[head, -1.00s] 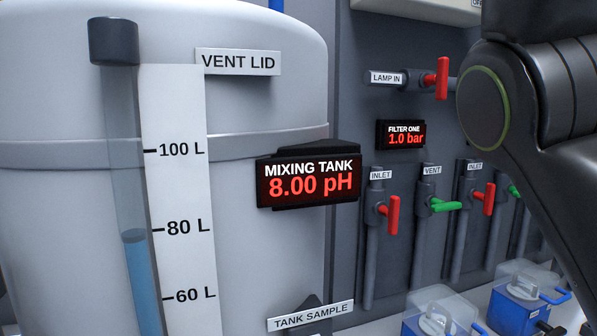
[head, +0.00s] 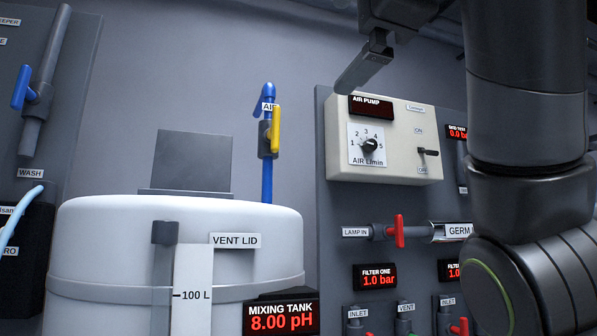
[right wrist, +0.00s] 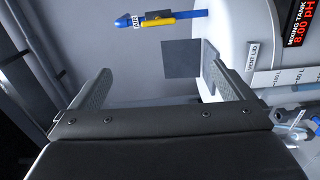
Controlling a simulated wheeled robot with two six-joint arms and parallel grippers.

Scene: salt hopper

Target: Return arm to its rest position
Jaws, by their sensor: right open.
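My right arm comes in from the right in the head view and is raised high. Its gripper (head: 364,68) shows at the top edge, partly cut off, in front of the wall above the air pump box. In the right wrist view the two fingers of the right gripper (right wrist: 158,85) are wide apart with nothing between them. The white mixing tank (head: 120,228) stands at the lower left of the head view. A grey square plate (head: 192,162) stands upright on its top, behind the VENT LID label. My left gripper is not in view.
The AIR valve with a yellow handle (head: 275,130) stands on a blue pipe behind the tank. The air pump box (head: 395,165) is on the grey panel. The tank display (head: 281,315) reads 8.00 pH. A red LAMP IN handle (head: 399,231) is near my arm.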

